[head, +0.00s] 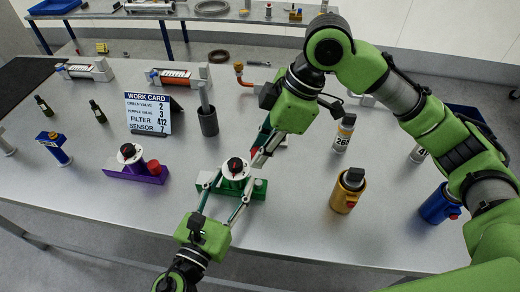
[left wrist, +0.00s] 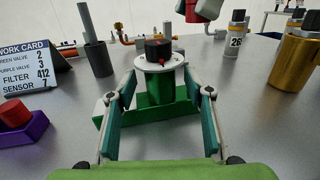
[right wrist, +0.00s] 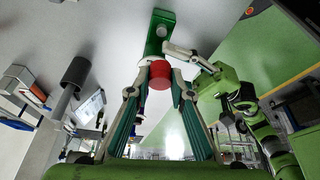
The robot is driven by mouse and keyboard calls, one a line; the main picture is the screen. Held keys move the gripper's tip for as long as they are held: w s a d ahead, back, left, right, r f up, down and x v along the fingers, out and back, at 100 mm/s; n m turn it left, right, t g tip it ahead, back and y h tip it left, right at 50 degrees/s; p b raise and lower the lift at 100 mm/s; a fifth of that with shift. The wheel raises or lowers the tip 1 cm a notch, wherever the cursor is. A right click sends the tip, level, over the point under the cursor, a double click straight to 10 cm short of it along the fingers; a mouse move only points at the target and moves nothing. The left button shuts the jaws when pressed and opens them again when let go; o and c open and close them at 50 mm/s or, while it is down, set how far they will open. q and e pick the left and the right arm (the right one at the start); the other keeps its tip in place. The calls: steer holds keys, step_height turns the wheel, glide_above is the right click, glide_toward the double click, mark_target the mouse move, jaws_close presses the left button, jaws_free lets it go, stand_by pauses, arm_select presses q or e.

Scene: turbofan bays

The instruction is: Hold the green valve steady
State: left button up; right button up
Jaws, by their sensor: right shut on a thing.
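The green valve (head: 228,188) stands on the table, a green base with a white dial and a black knob with a red mark. It also shows in the left wrist view (left wrist: 160,92). My left gripper (head: 224,185) reaches in from the front, its fingers on either side of the valve body under the dial. Gaps show between fingers and body, so it looks open. My right gripper (right wrist: 160,76) is shut on a red cap (right wrist: 160,68), above and behind the valve in the head view. A round socket shows on the green base (right wrist: 158,32).
A purple valve (head: 135,175) with a red cap stands left. Behind are a work card (head: 148,113) and a dark cup (head: 208,122) holding a grey rod. A gold canister (head: 347,190) and a blue one (head: 438,205) stand right. The table front is clear.

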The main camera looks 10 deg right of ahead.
stand_by(0.3)
arm_select(q)
steer(key=v, duration=1.2)
